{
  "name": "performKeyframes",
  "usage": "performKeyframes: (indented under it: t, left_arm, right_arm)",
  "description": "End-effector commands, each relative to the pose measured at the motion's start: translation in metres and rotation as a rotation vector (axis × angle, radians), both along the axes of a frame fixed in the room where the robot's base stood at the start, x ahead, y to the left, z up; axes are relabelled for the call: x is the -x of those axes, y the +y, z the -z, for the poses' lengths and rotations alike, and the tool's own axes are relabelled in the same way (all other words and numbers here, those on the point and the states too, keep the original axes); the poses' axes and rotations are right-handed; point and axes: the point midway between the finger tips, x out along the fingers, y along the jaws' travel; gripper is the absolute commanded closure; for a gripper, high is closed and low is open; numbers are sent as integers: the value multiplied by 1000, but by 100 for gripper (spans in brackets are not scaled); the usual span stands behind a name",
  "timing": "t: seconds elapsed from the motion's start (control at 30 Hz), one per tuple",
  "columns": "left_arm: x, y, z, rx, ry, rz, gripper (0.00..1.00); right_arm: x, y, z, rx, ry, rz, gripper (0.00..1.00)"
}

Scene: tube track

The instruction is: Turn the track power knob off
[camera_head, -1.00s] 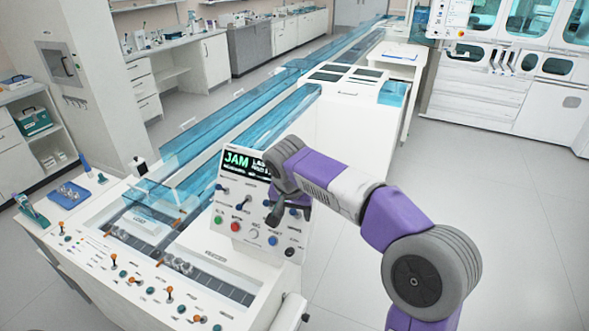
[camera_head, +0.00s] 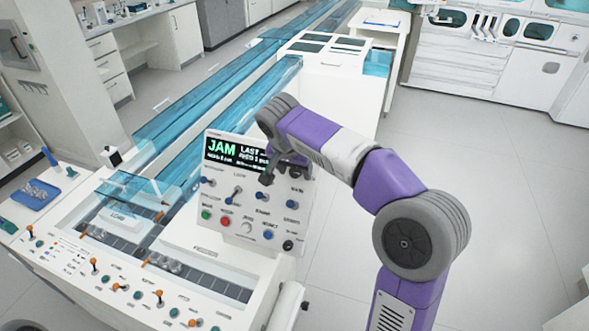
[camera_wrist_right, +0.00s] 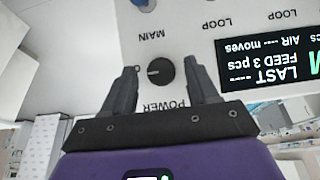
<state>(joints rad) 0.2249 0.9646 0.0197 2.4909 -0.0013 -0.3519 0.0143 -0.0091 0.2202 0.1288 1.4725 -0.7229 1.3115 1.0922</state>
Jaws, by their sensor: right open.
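The power knob (camera_wrist_right: 160,71) is a round black knob with a small light mark on its left side in the right wrist view. It sits on the white control panel (camera_head: 222,190), and the upside-down label POWER shows beside it. My right gripper (camera_wrist_right: 163,77) is open, with one dark finger on each side of the knob and visible gaps between. I cannot tell whether the fingertips touch the panel. In the head view, my right gripper (camera_head: 269,176) is at the panel's upper right and hides the knob. My left gripper is out of view.
The panel's lit display (camera_head: 235,151) reads JAM and stands close to my right gripper. Several toggle switches (camera_head: 237,191) and coloured buttons (camera_head: 225,221) lie below. Blue clear track covers (camera_head: 215,115) run behind. Open floor (camera_head: 470,170) lies to the right.

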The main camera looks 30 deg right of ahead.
Motion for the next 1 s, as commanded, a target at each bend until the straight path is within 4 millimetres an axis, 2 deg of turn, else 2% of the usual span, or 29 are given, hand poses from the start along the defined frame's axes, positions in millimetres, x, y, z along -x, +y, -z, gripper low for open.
performKeyframes:
  t: [0.17,0.53,0.77,1.0]
  left_arm:
    - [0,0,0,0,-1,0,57]
    - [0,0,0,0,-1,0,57]
    - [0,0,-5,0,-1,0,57]
    - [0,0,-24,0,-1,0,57]
  right_arm:
    - [0,0,0,0,1,0,41]
    - [0,0,0,0,1,0,97]
    - [0,0,-1,11,14,-10,97]
    - [-1,2,-4,72,87,-64,97]
